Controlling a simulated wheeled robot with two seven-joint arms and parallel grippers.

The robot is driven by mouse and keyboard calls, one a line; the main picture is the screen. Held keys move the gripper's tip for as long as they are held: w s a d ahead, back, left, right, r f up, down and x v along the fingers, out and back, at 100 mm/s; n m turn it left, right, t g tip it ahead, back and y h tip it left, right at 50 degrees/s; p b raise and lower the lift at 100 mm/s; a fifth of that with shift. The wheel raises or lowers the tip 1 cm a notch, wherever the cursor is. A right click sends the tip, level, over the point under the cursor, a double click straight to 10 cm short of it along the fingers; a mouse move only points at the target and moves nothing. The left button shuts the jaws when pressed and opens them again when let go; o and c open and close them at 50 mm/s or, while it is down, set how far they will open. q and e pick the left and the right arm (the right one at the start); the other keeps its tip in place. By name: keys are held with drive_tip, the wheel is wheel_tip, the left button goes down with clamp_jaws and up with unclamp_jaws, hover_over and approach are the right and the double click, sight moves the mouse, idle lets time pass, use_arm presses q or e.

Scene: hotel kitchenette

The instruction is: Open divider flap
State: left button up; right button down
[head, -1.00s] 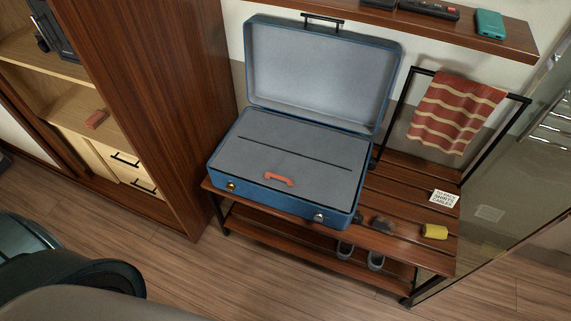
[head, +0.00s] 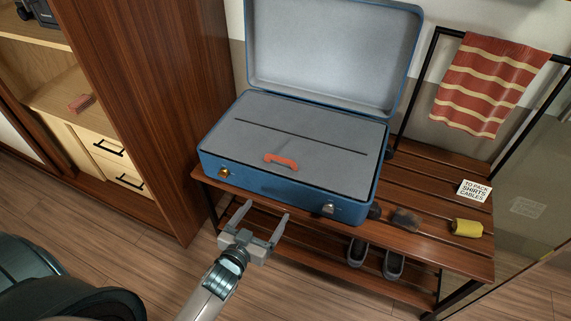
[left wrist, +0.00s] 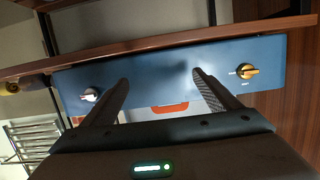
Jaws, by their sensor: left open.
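The blue suitcase (head: 275,187) stands on a slatted wooden rack with its lid (head: 330,45) raised. Inside, the grey divider flap (head: 310,140) lies flat, with a dark slit across it and a red handle (head: 281,161) near its front edge. My left gripper (head: 262,214) is open and empty, in front of and below the suitcase's front face. In the left wrist view, the suitcase front (left wrist: 165,68) with its two latches lies ahead, and the red handle (left wrist: 169,108) shows between my open fingers (left wrist: 160,90). My right gripper is not in view.
The rack (head: 440,214) also holds a "to pack: shirts, cables" card (head: 474,190), a yellow roll (head: 466,227) and a dark item. A striped towel (head: 490,85) hangs behind. Shoes sit on the lower shelf. A wooden cabinet (head: 150,100) stands close on the left.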

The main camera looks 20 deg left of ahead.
sight(282, 158)
use_arm(q)
wheel_tip(282, 158, up, 9)
drive_tip(key=t+b, duration=0.2)
drive_tip(key=shift+w+a+t+b, duration=0.15)
drive_tip(key=shift+a+t+b, duration=0.15)
drive_tip(key=shift+b, duration=0.05)
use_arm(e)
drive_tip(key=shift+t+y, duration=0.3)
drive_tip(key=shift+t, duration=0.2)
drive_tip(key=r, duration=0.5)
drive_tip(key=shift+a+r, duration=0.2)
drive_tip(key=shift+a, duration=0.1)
use_arm(q)
drive_tip(key=shift+w, duration=0.1)
drive_tip(key=w+b, duration=0.1)
drive_tip(key=w, duration=1.6)
drive_tip(key=shift+w+d, duration=0.1)
drive_tip(key=shift+d, duration=0.05)
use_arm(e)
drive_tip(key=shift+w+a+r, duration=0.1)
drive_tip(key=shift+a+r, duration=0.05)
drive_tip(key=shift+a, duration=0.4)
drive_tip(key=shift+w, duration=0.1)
use_arm(q)
drive_tip(key=c, duration=1.5)
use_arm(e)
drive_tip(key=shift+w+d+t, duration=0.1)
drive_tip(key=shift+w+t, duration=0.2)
